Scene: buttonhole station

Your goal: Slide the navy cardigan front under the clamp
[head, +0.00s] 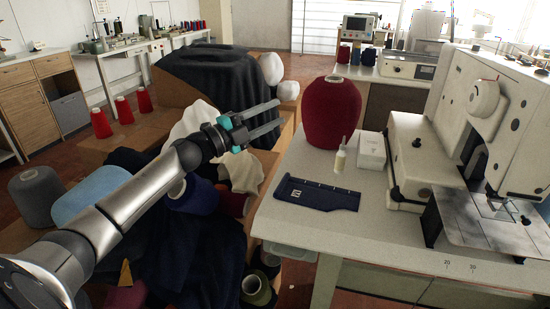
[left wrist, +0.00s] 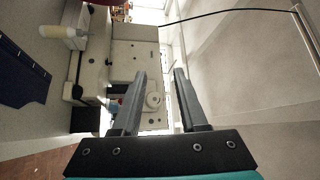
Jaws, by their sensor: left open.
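The navy cardigan front (head: 318,195) lies flat on the pale worktable, left of the sewing machine, with small marks along its upper edge. Part of it shows at the left edge of the left wrist view (left wrist: 20,75). The buttonhole machine (head: 480,120) stands at the right of the table. Its clamp (head: 497,207) is over the metal plate, apart from the cardigan front. My left gripper (head: 279,113) is open and empty, in the air left of the table and well away from the cloth. My right gripper is out of view.
The tabletop (head: 375,235) between cloth and machine is clear. Yarn cones and fabric fill the boxes at left.

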